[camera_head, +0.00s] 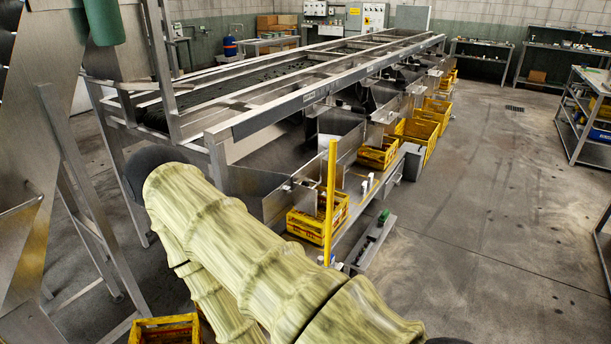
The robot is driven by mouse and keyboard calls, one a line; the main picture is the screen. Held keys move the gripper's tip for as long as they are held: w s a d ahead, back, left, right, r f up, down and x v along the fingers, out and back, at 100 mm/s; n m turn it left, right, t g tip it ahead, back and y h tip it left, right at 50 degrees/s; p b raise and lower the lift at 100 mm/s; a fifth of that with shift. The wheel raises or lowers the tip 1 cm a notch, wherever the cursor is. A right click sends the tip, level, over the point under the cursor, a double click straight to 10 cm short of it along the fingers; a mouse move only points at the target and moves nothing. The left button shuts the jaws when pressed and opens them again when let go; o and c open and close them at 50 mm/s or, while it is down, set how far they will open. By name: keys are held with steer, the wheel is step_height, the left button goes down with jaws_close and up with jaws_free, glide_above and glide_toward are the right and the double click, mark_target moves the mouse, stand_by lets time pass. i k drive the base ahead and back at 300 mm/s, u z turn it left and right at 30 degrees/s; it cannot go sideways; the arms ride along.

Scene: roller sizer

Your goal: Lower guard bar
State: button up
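The guard bar (330,200) appears to be the thin yellow bar beside the front end of the roller sizer. It stands upright, its top free and its foot low near the front crate. The sizer (300,85) is a long metal frame with a dark roller bed running away toward the back wall. My arm, in a pale yellow-green ribbed sleeve, crosses the lower left foreground and stands apart from the bar in the picture. My gripper is not in view. The foot of the bar and any pivot there are too small to make out.
Yellow crates (322,222) line the sizer's right side. A small grey tray (370,243) sits by the bar's foot. A metal stand (85,200) rises at left, with another yellow crate (165,330) below. Open concrete floor (490,220) lies right; a shelf cart (590,115) stands beyond.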

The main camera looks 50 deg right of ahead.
mark_target(334, 143)
steer(key=i, duration=0.4)
steer(key=z, duration=1.95)
steer(key=i, duration=0.5)
steer(key=z, duration=0.1)
